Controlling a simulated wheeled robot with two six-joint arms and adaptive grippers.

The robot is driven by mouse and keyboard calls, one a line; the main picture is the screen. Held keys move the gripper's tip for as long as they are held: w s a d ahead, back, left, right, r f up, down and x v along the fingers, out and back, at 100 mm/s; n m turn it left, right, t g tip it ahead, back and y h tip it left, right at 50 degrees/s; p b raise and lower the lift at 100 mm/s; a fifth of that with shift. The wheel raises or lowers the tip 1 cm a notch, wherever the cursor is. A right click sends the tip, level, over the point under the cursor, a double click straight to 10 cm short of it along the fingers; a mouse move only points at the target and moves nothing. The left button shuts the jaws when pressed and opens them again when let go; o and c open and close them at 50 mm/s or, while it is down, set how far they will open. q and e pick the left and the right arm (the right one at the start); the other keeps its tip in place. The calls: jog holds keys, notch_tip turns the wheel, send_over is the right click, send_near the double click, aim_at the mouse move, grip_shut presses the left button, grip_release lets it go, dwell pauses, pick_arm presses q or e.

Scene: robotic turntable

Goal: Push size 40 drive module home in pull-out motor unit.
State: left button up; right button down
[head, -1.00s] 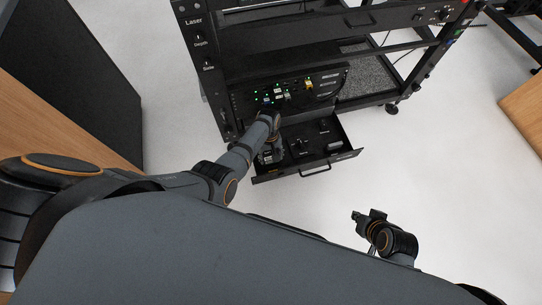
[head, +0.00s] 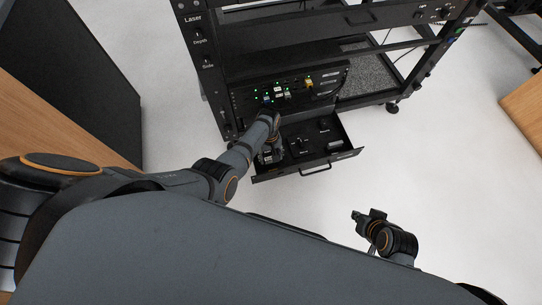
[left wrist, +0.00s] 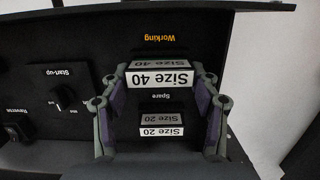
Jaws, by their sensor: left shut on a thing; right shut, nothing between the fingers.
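The pull-out motor unit (head: 345,157) is an open black drawer at the bottom of the rack in the head view; its dark panel (left wrist: 85,55) fills the left wrist view. The size 40 drive module (left wrist: 160,78), with a white label, is between the "Working" and "Spare" lettering, upside down in this view. My left gripper (head: 269,157) reaches into the drawer, its purple-padded fingers shut on the module's sides. How deep the module sits is unclear. The size 20 module (left wrist: 161,127) is at "Spare", between the lower parts of the fingers. My right gripper (head: 362,217) is shut and empty, away from the drawer.
A start-up knob (left wrist: 60,98) and a reverse knob (left wrist: 17,132) are on the panel. The drawer's handle (head: 315,171) faces front. A panel with lit lights and plugs (head: 282,92) stands behind the drawer. Open floor (head: 430,165) is to the right.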

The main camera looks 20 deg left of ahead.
pick_arm(q)
jog(key=shift+f+b, duration=0.65)
jog(key=shift+f, duration=0.25)
jog(key=o, duration=1.2)
jog(key=shift+o, duration=0.2)
jog(key=shift+r, duration=0.1)
notch_tip(320, 180, up, 12)
jog(key=w+a, duration=0.1)
jog(key=shift+w, duration=0.25)
